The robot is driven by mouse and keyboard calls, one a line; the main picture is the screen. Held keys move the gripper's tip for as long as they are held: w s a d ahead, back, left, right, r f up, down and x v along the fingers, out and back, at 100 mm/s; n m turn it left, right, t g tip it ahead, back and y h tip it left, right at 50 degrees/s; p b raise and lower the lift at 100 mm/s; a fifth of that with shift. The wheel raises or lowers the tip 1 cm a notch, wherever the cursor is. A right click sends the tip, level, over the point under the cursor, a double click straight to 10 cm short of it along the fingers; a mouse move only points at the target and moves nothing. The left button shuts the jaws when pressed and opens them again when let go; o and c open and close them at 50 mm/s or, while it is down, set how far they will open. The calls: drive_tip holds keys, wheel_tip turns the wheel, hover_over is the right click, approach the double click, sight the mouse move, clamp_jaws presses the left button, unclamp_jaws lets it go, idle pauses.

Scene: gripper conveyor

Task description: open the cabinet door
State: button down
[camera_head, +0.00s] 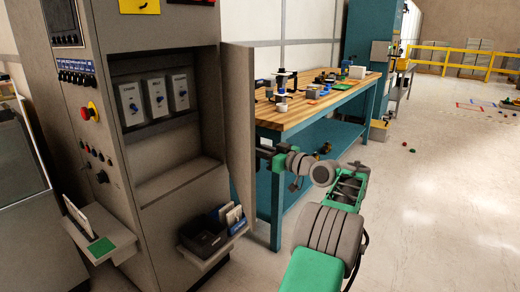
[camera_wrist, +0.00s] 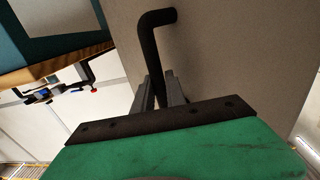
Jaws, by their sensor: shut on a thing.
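The grey cabinet (camera_head: 160,210) stands at the left in the head view. Its door (camera_head: 239,125) is swung out at the cabinet's right side, so the upper compartment is exposed with several small switch boxes (camera_head: 155,100) inside. My gripper (camera_head: 262,153) is at the outer face of the door, on its right side. In the wrist view, a dark bent bar handle (camera_wrist: 150,45) stands out from the door's grey face (camera_wrist: 230,50). My gripper's fingers (camera_wrist: 163,92) are shut on the handle's straight part. The handle's lower end is hidden by the gripper body.
A workbench (camera_head: 325,105) with a wooden top and blue-green frame stands close behind the door and my arm, with small items on it. A shelf tray with a dark bin (camera_head: 205,237) juts from the cabinet's lower front. Open floor (camera_head: 430,200) lies to the right.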

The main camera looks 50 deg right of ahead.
drive_tip(key=shift+r, duration=0.15)
drive_tip(key=c, duration=1.8)
unclamp_jaws()
drive_tip(key=shift+o, duration=1.3)
drive_tip(key=shift+w, duration=0.15)
drive_tip(key=shift+o, duration=0.9)
drive_tip(key=shift+d, duration=0.1)
